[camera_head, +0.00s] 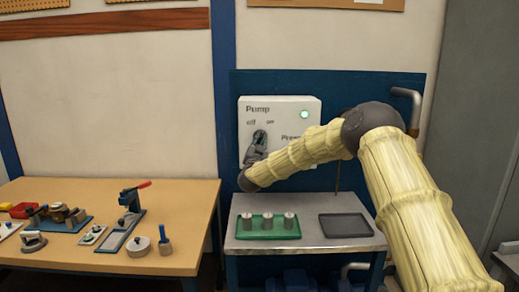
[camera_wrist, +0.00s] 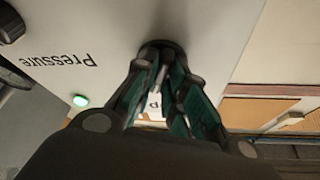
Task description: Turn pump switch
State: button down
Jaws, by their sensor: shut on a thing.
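The white pump panel (camera_head: 288,106) hangs on the blue backboard and bears the words "Pump", "off" and a partly legible "on". My gripper (camera_head: 259,140) is at the panel's left part, just below these labels. In the wrist view my gripper (camera_wrist: 163,72) has its fingers closed around the dark round pump switch (camera_wrist: 160,46). The fingers cover most of the switch, so I cannot tell which way it points. A lamp (camera_head: 304,114) on the panel glows green; it also shows in the wrist view (camera_wrist: 80,101).
A dark knob (camera_wrist: 10,24) and the word "Pressure" are also on the panel. Below, a metal bench (camera_head: 305,243) holds a green tray (camera_head: 250,234) with three cylinders and an empty dark tray (camera_head: 345,225). A wooden table (camera_head: 185,200) with tools stands left.

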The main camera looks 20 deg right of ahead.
jog(key=shift+m+g+h+b, duration=0.3)
jog(key=shift+m+b, duration=0.15)
jog(key=shift+m, duration=0.75)
jog(key=c, duration=1.5)
grip_release()
jog(key=shift+o, duration=0.2)
jog(key=shift+s+a+f, duration=0.1)
jog(key=shift+s+a, duration=0.1)
jog(key=shift+s, duration=0.05)
jog(key=v, duration=1.1)
jog(key=shift+s+a, duration=0.1)
